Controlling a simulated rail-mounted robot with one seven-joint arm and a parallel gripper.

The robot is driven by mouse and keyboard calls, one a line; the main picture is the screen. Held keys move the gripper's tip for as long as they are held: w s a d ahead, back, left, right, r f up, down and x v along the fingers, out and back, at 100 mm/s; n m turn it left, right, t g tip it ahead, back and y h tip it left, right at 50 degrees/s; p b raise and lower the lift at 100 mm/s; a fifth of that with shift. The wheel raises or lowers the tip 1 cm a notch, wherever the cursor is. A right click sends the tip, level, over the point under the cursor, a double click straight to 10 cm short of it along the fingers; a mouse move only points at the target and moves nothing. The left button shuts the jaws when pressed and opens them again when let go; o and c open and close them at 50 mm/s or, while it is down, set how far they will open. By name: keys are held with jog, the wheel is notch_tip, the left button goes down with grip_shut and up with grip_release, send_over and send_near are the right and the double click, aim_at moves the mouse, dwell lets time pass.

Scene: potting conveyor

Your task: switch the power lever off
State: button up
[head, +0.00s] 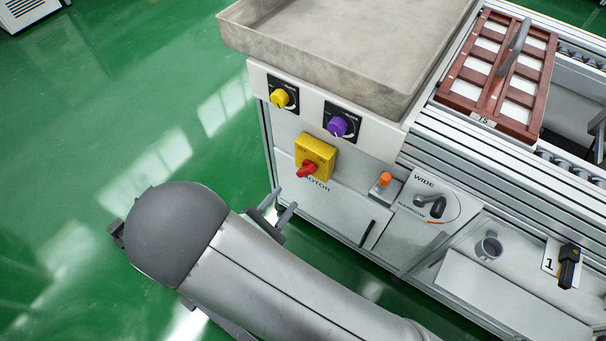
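A yellow switch box (326,154) with a red lever (307,170) is on the white front panel, above the word MOTOR. The red lever points down and left. No label reading power is legible, so I cannot tell for certain that this is the power lever. My gripper (280,206) is below and left of the yellow box, apart from it. Its two fingers show a gap with nothing between them. My arm hides part of the gripper's body.
A yellow knob (280,98) and a purple knob (338,126) sit above the box. An orange button (385,179), a WIDE/NARROW lever (437,207) and a black handle (569,265) marked 1 are to the right. Green floor (90,140) at left is clear.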

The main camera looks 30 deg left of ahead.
aim_at(305, 174)
jog(key=w, duration=0.6)
jog(key=w+b, duration=0.1)
jog(key=w, duration=0.2)
jog(key=shift+w+d, duration=0.3)
jog(key=shift+d, duration=0.05)
jog(key=c, duration=0.6)
